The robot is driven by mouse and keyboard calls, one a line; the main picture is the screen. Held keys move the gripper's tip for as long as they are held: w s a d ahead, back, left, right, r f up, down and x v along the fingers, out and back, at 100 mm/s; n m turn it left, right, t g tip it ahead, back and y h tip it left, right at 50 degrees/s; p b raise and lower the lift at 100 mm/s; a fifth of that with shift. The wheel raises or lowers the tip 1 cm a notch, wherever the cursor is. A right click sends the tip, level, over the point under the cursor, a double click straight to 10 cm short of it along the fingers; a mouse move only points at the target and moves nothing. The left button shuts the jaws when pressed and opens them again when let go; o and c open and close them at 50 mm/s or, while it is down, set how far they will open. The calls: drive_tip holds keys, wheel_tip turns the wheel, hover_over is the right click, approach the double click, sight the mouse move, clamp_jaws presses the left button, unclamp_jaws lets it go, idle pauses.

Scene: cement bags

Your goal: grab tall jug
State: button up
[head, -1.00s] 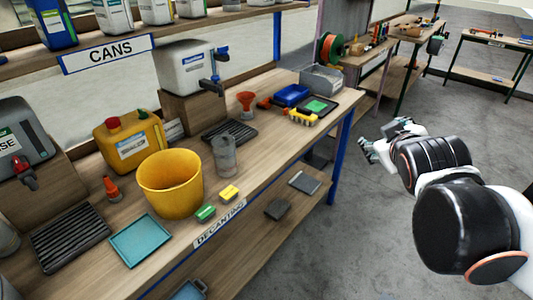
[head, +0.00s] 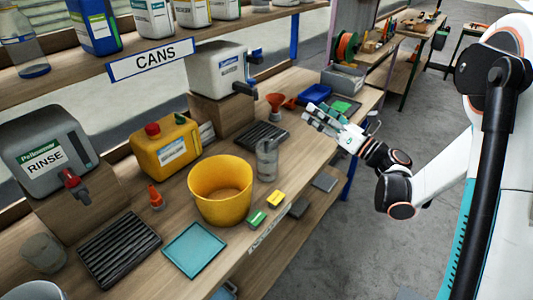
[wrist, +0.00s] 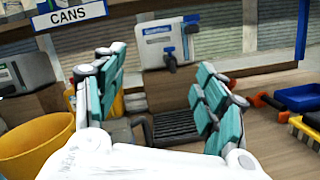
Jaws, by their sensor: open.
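The tall jug (head: 267,160) is a clear grey upright vessel on the bench, just right of the yellow bucket (head: 220,195) in the head view. My gripper (head: 322,117) is over the bench to the right of the jug, apart from it, with its teal-padded fingers spread and empty. In the wrist view my gripper (wrist: 160,88) shows a wide gap between its fingers. A grey shape near the left finger there may be the jug, but the finger and palm hide most of it.
A yellow sponge (head: 276,199) and a green sponge (head: 257,218) lie in front of the jug. A black ribbed mat (head: 262,136) lies behind it. A red funnel (head: 275,104) and white can (head: 220,70) stand farther back. A shelf labelled CANS (head: 157,59) runs above.

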sight(277, 162)
drive_tip(key=s+a+f+n+g+y, duration=0.1)
drive_tip(key=s+f+n+g, duration=0.25)
drive_tip(key=f, duration=0.35)
drive_tip(key=s+a+f+n+g+y, duration=0.1)
drive_tip(key=s+f+n+g, duration=0.1)
drive_tip(key=f+n+g, duration=0.45)
drive_tip(key=a, duration=0.2)
drive_tip(key=w+a+f+t, duration=0.1)
drive_tip(key=a, duration=0.1)
drive_tip(key=a+f+m+t+b, duration=0.1)
drive_tip(key=a, duration=0.2)
drive_tip(key=shift+w+a, duration=0.1)
drive_tip(key=shift+w, duration=0.25)
drive_tip(key=shift+b+x, duration=1.1)
drive_tip(key=shift+x, duration=2.15)
drive_tip(key=shift+w, duration=0.1)
drive_tip(key=c, duration=0.8)
